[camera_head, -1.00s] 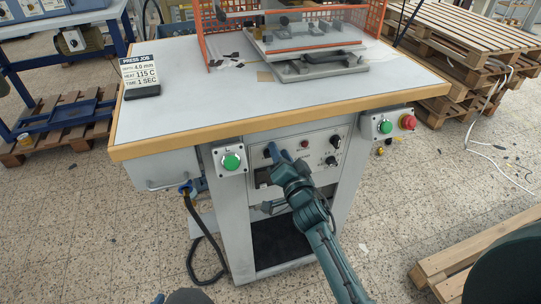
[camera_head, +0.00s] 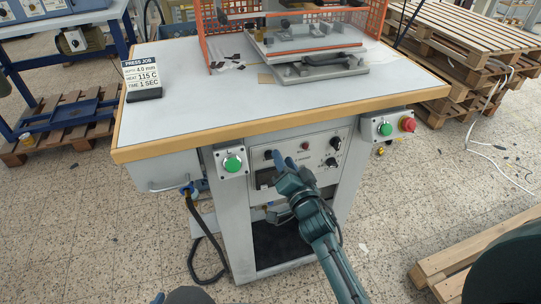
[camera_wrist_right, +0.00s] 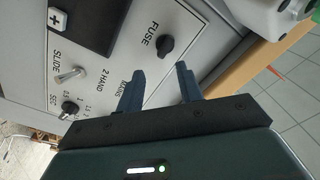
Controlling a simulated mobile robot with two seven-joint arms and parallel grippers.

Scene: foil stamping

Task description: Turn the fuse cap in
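The fuse cap (camera_wrist_right: 165,45) is a black ridged knob beside the FUSE label on the grey control panel in the right wrist view. In the head view the dark knob at the panel's upper left (camera_head: 268,154) appears to be this cap. My right gripper (camera_wrist_right: 160,76) is open and empty, with its two blue fingers pointing at the panel. The cap shows beyond the fingertips, apart from them. In the head view my right gripper (camera_head: 283,162) is just right of the cap. At the bottom edge, a small blue tip (camera_head: 158,298) may be my left gripper; the rest is cut off.
The panel also holds a slide toggle (camera_wrist_right: 72,74), a display and several knobs. Green button boxes (camera_head: 232,163) (camera_head: 384,128) stand either side, with a red stop button (camera_head: 407,123) at right. The table edge (camera_head: 230,132) overhangs the panel.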

